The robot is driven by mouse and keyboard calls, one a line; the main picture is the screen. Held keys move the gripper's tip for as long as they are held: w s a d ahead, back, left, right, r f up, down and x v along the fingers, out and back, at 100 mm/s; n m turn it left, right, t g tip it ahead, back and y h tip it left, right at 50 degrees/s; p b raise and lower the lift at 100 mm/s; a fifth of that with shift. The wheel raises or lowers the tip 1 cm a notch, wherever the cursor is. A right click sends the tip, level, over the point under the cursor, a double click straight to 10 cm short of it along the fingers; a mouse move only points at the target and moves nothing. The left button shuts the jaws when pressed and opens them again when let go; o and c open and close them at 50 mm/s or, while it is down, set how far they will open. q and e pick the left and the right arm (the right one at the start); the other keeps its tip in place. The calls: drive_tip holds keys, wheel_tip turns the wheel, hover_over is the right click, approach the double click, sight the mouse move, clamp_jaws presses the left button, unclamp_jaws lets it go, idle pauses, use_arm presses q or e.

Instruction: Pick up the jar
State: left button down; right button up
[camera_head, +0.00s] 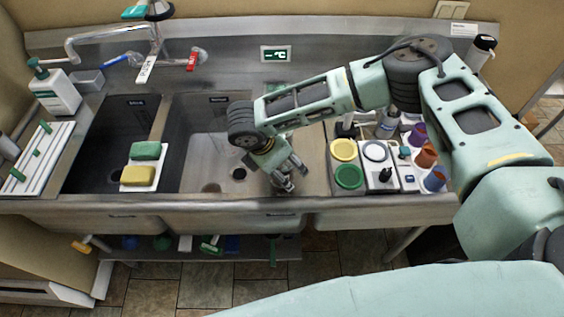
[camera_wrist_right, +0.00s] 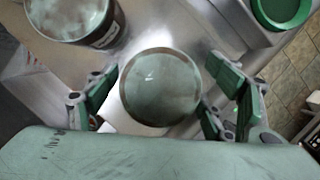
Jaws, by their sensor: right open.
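A round, glassy grey-green jar (camera_wrist_right: 160,87) shows from above in the right wrist view, between my right gripper's two fingers. In the head view I cannot make out the jar; the arm and gripper cover that area. A second round container with a dark label (camera_wrist_right: 105,37) stands at upper left in the wrist view. My left gripper is not in view.
Right of the sink, the counter holds yellow (camera_head: 344,150) and green (camera_head: 349,177) round lids, trays and coloured cups (camera_head: 426,155). The tap (camera_head: 112,40) is at the back left.

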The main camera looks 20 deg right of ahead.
drive_tip(key=c, duration=1.4)
drive_tip(key=shift+o, duration=0.2)
drive_tip(key=shift+r, duration=0.1)
